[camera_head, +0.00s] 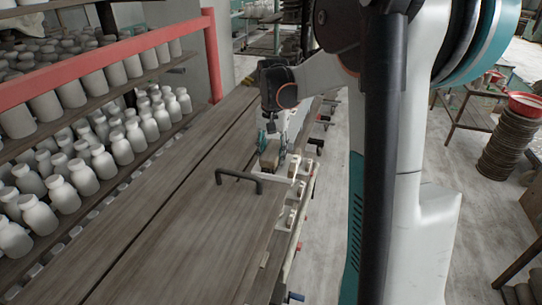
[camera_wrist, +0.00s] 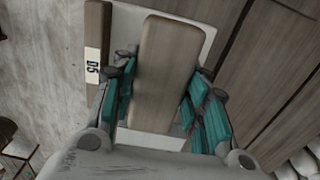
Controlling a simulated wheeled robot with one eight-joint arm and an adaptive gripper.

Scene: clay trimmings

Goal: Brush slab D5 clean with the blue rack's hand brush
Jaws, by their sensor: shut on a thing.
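My gripper (camera_wrist: 162,100) is shut on a wooden block, which looks like the hand brush (camera_wrist: 166,70); its teal finger pads lie along both sides. Any bristles are hidden beneath it. A pale slab (camera_wrist: 155,141) lies under the brush, its light edges showing at the far and near ends. A "D5" label (camera_wrist: 92,66) is on a wooden strip left of the slab. In the head view my gripper (camera_head: 271,133) is at the right edge of the wooden bench, with the brush (camera_head: 269,155) below it. I cannot tell whether the brush touches the slab.
A long plank bench (camera_head: 165,215) is mostly clear, with a dark bar handle (camera_head: 240,177) standing near its right edge. A red-framed rack (camera_head: 110,62) of pots and white bottles stands at left. Open floor (camera_head: 325,220) lies right of the bench.

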